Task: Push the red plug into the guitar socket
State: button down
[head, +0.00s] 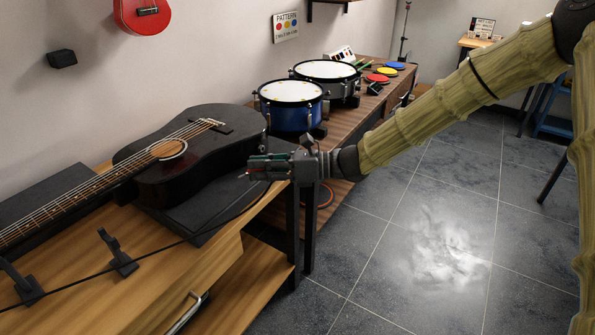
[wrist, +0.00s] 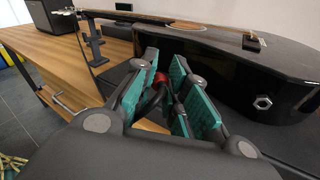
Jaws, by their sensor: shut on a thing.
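The red plug (wrist: 160,80) shows in the wrist view between the teal-padded fingers of my gripper (wrist: 166,95). My gripper is shut on it, and the fingers hide much of it. In the head view my gripper (head: 265,165) is above the right end of the bench, just right of the black guitar (head: 205,155). The guitar socket, a silver hexagonal fitting (wrist: 263,102), sits in the guitar's glossy side, to the right of my fingers in the wrist view. The plug is apart from the socket. The socket is not visible in the head view.
The guitar lies on a dark case or pad on the wooden bench (head: 150,290). A black cable (head: 150,255) runs across the bench toward my gripper. Black stands (head: 118,256) are at the front left. Drums (head: 290,105) stand behind my gripper.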

jog(key=w+d+f+m+t+b, duration=0.4)
jog(key=w+d+m+t+b, duration=0.45)
jog(key=t, duration=0.45)
jog(key=shift+n, duration=0.25)
jog(key=shift+w+a+b, duration=0.45)
jog(key=shift+a+b, duration=0.05)
jog(key=shift+a, duration=0.25)
jog(key=shift+w+a+b, duration=0.4)
jog(key=shift+a+b, duration=0.05)
jog(key=shift+a, duration=0.25)
jog(key=shift+w+a+b, duration=0.45)
jog(key=shift+a+b, duration=0.05)
jog(key=shift+a, duration=0.25)
jog(key=shift+r+p, duration=0.1)
jog(key=shift+p, duration=1)
jog(key=shift+w+a, duration=0.7)
jog(key=shift+a, duration=0.15)
dwell(1.3)
jog(key=c, duration=1.3)
grip_release()
jog(key=shift+c, duration=0.2)
